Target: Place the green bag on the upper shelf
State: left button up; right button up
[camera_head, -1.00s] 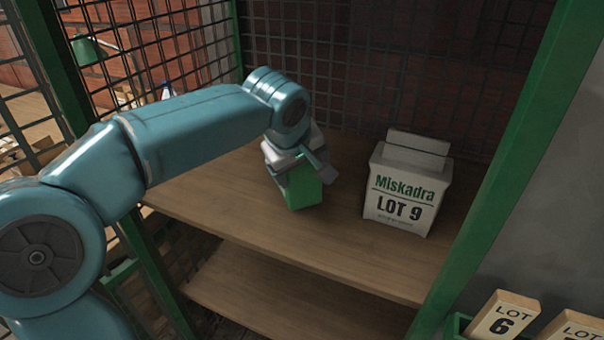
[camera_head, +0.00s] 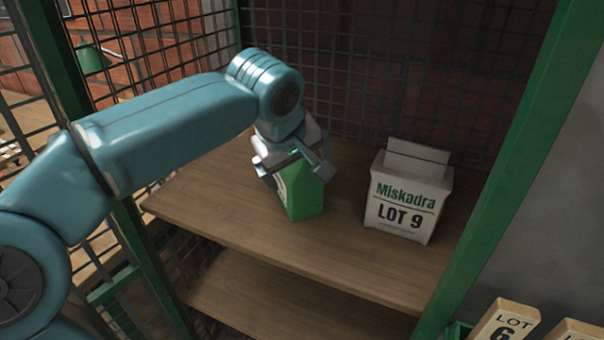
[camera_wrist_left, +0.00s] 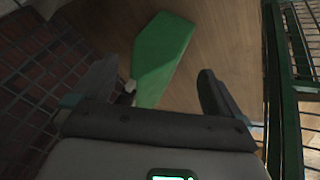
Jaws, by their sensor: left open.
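The green bag (camera_head: 303,198) stands on the upper shelf (camera_head: 250,240), left of the white bag. My left gripper (camera_head: 292,172) is at the top of the green bag, and its arm hides part of the bag's upper end. In the left wrist view, the green bag (camera_wrist_left: 160,58) lies ahead of the spread fingers of my left gripper (camera_wrist_left: 165,88), closer to the left finger. The jaws are open, and I cannot tell whether a finger touches the bag. My right gripper is not in view.
A white bag marked "Miskadra LOT 9" (camera_head: 408,195) stands to the right on the same shelf. Green posts (camera_head: 510,165) and dark wire mesh (camera_head: 390,70) enclose the shelf. A lower shelf (camera_head: 265,295) is bare where visible. Lot number blocks (camera_head: 503,325) are at the bottom right.

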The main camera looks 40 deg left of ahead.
pick_arm(q)
jog(key=v, duration=0.5)
jog(key=shift+s+r, duration=0.1)
jog(key=shift+r, duration=0.05)
dwell(0.4)
